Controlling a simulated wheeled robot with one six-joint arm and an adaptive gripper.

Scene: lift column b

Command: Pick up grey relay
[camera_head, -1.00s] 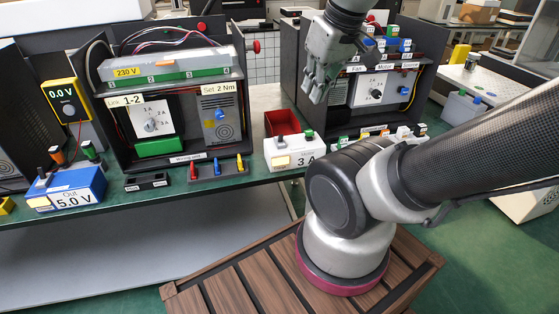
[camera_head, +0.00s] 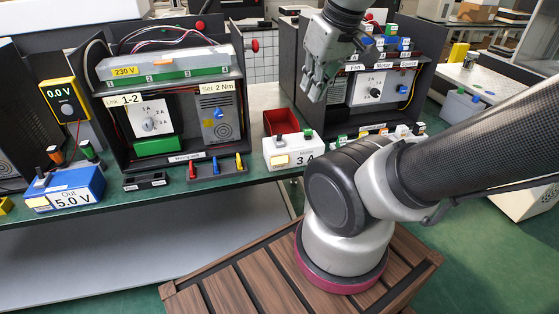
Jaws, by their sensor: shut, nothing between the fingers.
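My gripper (camera_head: 317,97) hangs fingers down in front of the left part of the right-hand rack (camera_head: 425,95). Its fingers look shut, with nothing visible between them. Small coloured blocks, blue, green and red, sit in a row on top of this rack (camera_head: 390,42), above labels such as Fan and Motor. My gripper and wrist hide part of that row. Another row of small coloured pieces stands at the rack's foot (camera_head: 402,131). I cannot make out a grey relay with certainty; the pieces are small and partly hidden.
A red open bin (camera_head: 281,121) and a white 3 A box (camera_head: 293,152) stand left of my arm. The left-hand rack (camera_head: 108,85) carries a grey 230 V unit (camera_head: 165,66). A blue 5.0 V supply (camera_head: 65,188) sits at the table's front left.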

